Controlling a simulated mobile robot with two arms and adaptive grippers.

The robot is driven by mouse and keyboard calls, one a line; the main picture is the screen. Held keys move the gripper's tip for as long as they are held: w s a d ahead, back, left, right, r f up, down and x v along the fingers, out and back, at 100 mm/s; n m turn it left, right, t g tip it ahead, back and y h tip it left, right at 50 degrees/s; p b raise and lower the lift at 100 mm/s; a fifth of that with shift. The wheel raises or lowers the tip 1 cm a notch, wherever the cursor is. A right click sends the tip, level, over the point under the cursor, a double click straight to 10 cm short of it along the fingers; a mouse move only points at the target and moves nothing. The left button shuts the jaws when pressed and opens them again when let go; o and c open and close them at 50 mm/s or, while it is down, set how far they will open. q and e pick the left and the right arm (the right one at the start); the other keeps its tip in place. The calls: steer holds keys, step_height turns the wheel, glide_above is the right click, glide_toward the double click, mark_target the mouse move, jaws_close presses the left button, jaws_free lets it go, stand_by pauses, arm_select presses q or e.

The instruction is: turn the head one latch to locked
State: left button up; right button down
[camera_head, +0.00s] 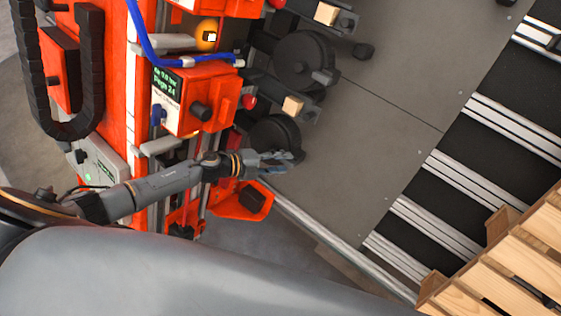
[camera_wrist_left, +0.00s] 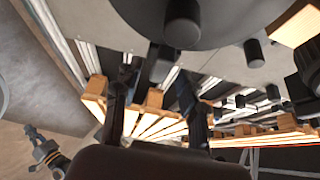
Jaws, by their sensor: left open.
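My left gripper (camera_head: 279,158) is open and empty, just below the lower black round head (camera_head: 272,130) on the orange machine. Whether it touches that head cannot be told. In the left wrist view, its two dark fingers (camera_wrist_left: 157,108) stand apart, and a grey disc (camera_wrist_left: 215,12) with a dark cylindrical knob (camera_wrist_left: 183,24) hangs over them. A second round head (camera_head: 302,60) sits higher up. I cannot tell which part is the head one latch or how it is turned. What seems to be my right arm's end (camera_wrist_left: 42,148) shows small at lower left in the wrist view.
The orange machine (camera_head: 115,70) carries boxes, a blue hose (camera_head: 150,52), a green display (camera_head: 167,80) and an orange bracket (camera_head: 240,203) close below my gripper. A grey plate (camera_head: 375,130) lies to the right. A wooden pallet (camera_head: 500,262) is at lower right.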

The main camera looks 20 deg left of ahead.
arm_select(q)
steer(key=v, duration=1.2)
steer(key=shift+d, duration=0.15)
